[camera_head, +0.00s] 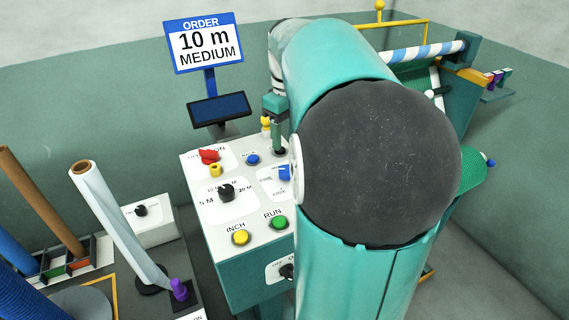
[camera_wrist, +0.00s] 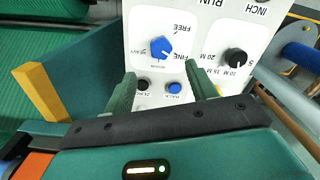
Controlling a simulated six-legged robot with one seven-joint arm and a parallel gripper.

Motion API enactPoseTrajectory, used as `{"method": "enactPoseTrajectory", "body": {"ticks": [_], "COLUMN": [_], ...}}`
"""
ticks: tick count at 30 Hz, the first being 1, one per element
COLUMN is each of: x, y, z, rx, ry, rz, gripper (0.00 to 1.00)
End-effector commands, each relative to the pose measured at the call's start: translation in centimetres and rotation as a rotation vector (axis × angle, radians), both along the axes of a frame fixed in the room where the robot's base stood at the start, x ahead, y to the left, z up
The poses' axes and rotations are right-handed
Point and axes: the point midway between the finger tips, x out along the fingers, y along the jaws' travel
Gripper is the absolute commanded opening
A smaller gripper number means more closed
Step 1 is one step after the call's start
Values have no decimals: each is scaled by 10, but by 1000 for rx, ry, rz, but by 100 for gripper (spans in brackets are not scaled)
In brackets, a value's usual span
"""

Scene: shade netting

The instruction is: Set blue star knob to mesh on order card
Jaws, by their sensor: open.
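The order card (camera_head: 205,44) stands on a post at the back and reads "10 m MEDIUM". The blue star knob (camera_wrist: 161,49) is on the white control panel, seen upside down in the wrist view. Labels around it include FREE and what looks like FINE; others are too small to read surely. Which label it points to I cannot tell. In the head view the knob (camera_head: 285,173) is partly hidden by my arm. My gripper (camera_wrist: 160,72) is open and empty, its green fingers spread on the near side of the knob, apart from it.
A black length knob (camera_wrist: 235,57) and a blue button (camera_wrist: 174,88) are close to my fingers. The panel also has a red knob (camera_head: 208,156), a yellow INCH button (camera_head: 241,237) and a green RUN button (camera_head: 279,222). A teal side wall (camera_wrist: 75,60) with a yellow edge stands left in the wrist view.

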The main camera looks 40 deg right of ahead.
Motion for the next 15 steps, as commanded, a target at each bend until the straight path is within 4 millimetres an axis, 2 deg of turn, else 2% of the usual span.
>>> {"method": "enactPoseTrajectory", "body": {"ticks": [1, 9, 15], "x": [-1, 2, 3], "y": [0, 1, 0], "z": [-11, -65, -93], "rx": [3, 3, 1], "ry": [3, 3, 1], "rz": [-1, 2, 3], "gripper": [57, 57, 57]}}
